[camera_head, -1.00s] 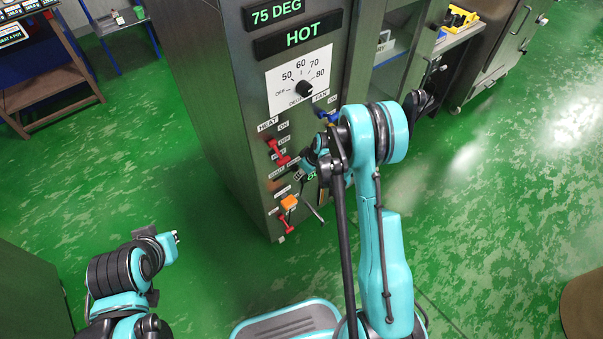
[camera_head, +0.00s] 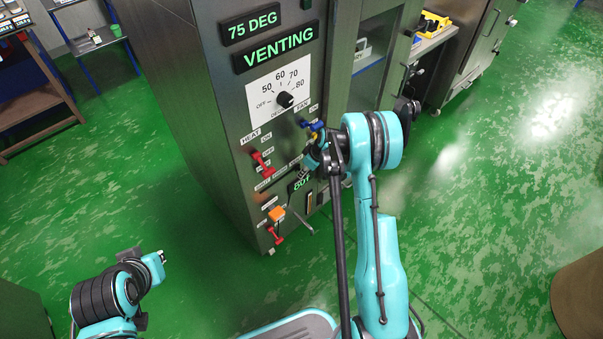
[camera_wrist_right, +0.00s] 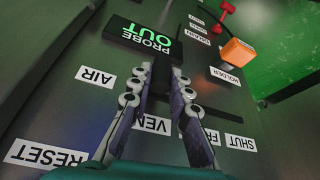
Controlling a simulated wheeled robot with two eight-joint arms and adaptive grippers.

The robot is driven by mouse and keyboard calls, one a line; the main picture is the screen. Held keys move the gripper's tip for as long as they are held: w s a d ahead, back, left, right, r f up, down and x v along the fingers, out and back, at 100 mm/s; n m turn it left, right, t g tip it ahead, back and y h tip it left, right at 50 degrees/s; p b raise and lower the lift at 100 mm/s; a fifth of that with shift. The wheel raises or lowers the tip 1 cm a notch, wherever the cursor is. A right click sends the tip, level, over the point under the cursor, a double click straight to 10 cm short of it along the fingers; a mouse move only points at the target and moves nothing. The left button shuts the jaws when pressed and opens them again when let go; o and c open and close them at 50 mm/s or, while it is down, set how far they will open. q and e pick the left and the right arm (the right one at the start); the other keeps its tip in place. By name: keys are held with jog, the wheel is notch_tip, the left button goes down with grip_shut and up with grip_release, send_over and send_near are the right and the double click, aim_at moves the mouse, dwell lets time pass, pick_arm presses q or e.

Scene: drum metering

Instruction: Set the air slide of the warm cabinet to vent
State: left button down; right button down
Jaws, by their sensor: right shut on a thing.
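The warm cabinet (camera_head: 215,130) stands upright in the head view, its displays reading 75 DEG and VENTING (camera_head: 278,47). My right gripper (camera_head: 300,174) is at its front panel, below the dial. In the right wrist view the right gripper (camera_wrist_right: 156,84) is shut on the air slide's handle, which is mostly hidden between the fingers. The AIR label (camera_wrist_right: 95,77) is left of the fingers. The VENT label (camera_wrist_right: 152,123) shows between them, and the SHUT label (camera_wrist_right: 240,142) is to the right. My left gripper (camera_head: 156,262) is low at the left, away from the cabinet; its fingers are unclear.
The panel also has a dial (camera_head: 285,99), a red heat switch (camera_head: 262,164), a blue fan switch (camera_head: 312,125) and an orange block (camera_head: 277,214). A PROBE OUT display (camera_wrist_right: 147,40) is close above the right fingers. Green floor is open around the cabinet.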

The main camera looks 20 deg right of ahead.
jog(key=c, duration=1.4)
grip_release()
jog(key=shift+w+d, duration=0.1)
jog(key=shift+d, duration=0.15)
jog(key=v, duration=1.2)
